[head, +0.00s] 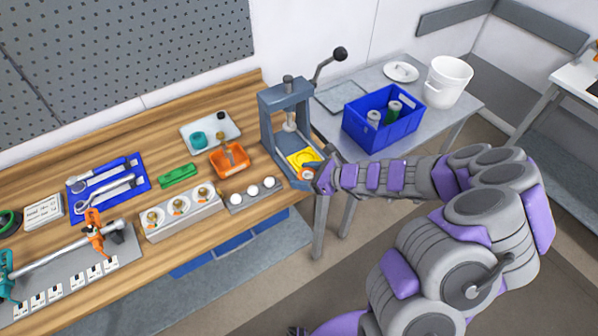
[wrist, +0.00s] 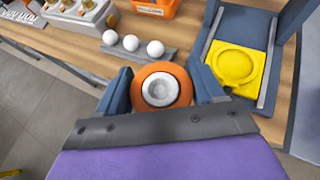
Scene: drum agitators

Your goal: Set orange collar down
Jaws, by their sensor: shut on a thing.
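My gripper (wrist: 163,92) is shut on the orange collar (wrist: 180,84), one finger on each side of it. The collar is a round orange ring with a pale grey and white centre, held near the front edge of the wooden bench. In the head view the collar (head: 307,175) shows small at my gripper (head: 318,178), just in front of the press. A yellow fixture (wrist: 235,68) with a round recess sits on the base of the blue-grey press (wrist: 272,95), to the right of the collar in the wrist view. The collar is apart from this fixture.
The press (head: 289,108) with its black-knobbed lever stands behind my gripper. A grey strip with white balls (head: 253,194) and an orange bin (head: 230,160) lie to the left. A blue crate (head: 384,122) stands on the grey table to the right.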

